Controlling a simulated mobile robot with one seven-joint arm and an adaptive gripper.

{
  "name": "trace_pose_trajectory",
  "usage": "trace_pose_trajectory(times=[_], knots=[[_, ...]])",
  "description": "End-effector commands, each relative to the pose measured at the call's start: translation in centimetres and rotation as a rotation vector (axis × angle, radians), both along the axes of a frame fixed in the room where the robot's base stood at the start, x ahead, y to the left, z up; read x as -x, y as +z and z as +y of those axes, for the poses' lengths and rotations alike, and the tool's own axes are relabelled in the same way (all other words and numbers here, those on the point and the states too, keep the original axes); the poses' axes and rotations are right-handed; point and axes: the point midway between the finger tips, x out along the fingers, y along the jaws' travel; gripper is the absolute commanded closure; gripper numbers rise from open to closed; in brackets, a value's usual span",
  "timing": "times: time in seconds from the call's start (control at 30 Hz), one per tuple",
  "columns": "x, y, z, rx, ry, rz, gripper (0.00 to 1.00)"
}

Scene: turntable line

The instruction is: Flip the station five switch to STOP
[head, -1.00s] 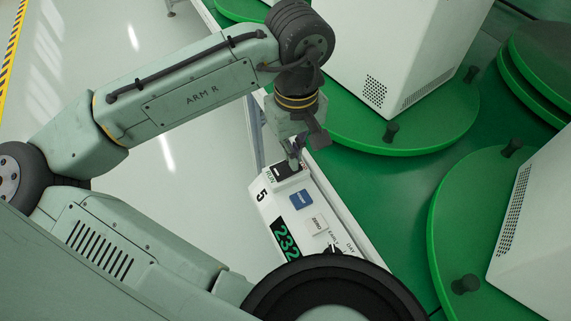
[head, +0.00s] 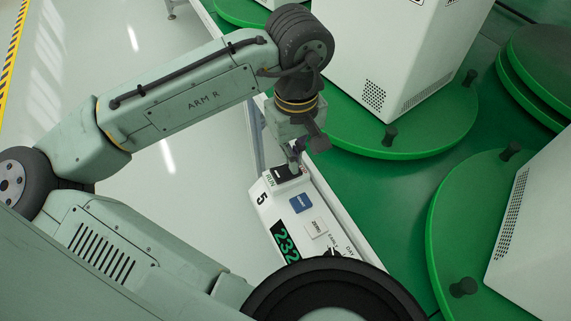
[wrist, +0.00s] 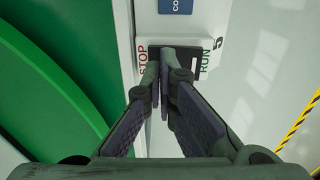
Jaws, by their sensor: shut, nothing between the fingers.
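The station five panel (head: 275,214) is a white box marked 5. Its black rocker switch (head: 290,172) is at the far end. In the wrist view the switch (wrist: 186,60) lies between the red STOP label on the left and the green RUN label on the right. My gripper (head: 296,164) is shut and empty, and its fingertips are right over the switch. In the wrist view the fingertips (wrist: 164,62) cover the STOP half of the switch, apparently at or just above it; I cannot tell contact. Which way the rocker is tipped is partly hidden.
The same panel has a blue button (head: 302,203), a white ZERO button (head: 316,229) and a green 232 display (head: 287,243). Green turntable discs (head: 462,128) with white machines (head: 392,55) stand to the right. Pale open floor (head: 185,205) lies to the left.

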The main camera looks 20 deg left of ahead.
Motion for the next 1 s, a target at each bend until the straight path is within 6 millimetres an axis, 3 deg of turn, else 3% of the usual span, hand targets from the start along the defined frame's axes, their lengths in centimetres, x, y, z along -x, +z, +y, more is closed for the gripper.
trace_pose_trajectory(times=[0.03, 0.6, 1.0], knots=[[0.0, 0.9, 0.0, 0.0, 0.0, 0.0, 1.0], [0.0, 5.5, 0.0, 0.0, 0.0, -0.001, 1.0], [0.0, 5.8, 0.0, -0.001, 0.0, -0.001, 1.0]])
